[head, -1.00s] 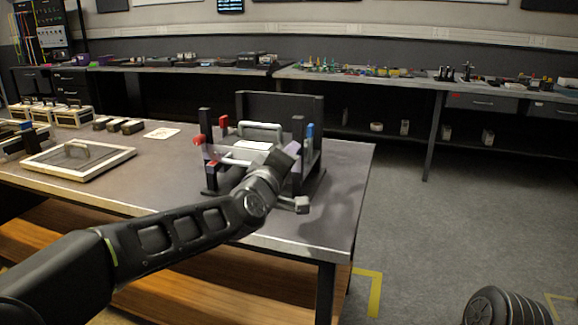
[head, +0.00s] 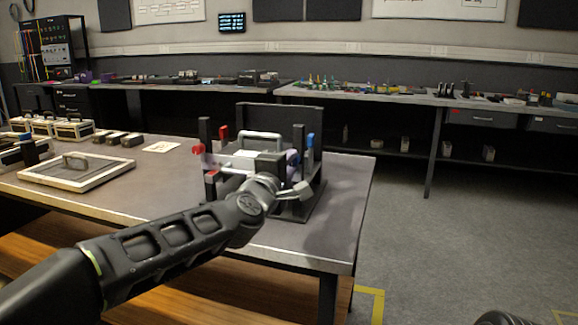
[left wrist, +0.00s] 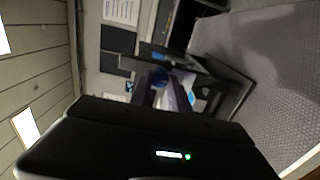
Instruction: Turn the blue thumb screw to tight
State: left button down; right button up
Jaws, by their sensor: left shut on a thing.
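The fixture is a dark frame with upright posts (head: 298,138), standing on the grey workbench. A blue piece (head: 311,140) shows at the top of its right post. My left gripper (head: 286,160) reaches across the frame to the inner side of that post. The blue thumb screw (left wrist: 158,76) shows as a dark blue round knob just beyond the gripper body in the left wrist view. The left gripper is shut on it; the fingertips are mostly hidden. I cannot read how far the screw is turned.
A red knob (head: 198,149) and a red piece (head: 224,132) are on the frame's left side. A dark panel (head: 280,116) stands behind. A framed tray (head: 75,171) and several small cases lie on the left of the bench (head: 340,185). The bench's right end is clear.

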pick_arm(q)
jog(key=c, duration=1.2)
grip_release()
jog(key=shift+c, duration=0.2)
jog(key=v, duration=0.7)
jog(key=shift+s, duration=0.35)
jog(key=shift+a, duration=0.15)
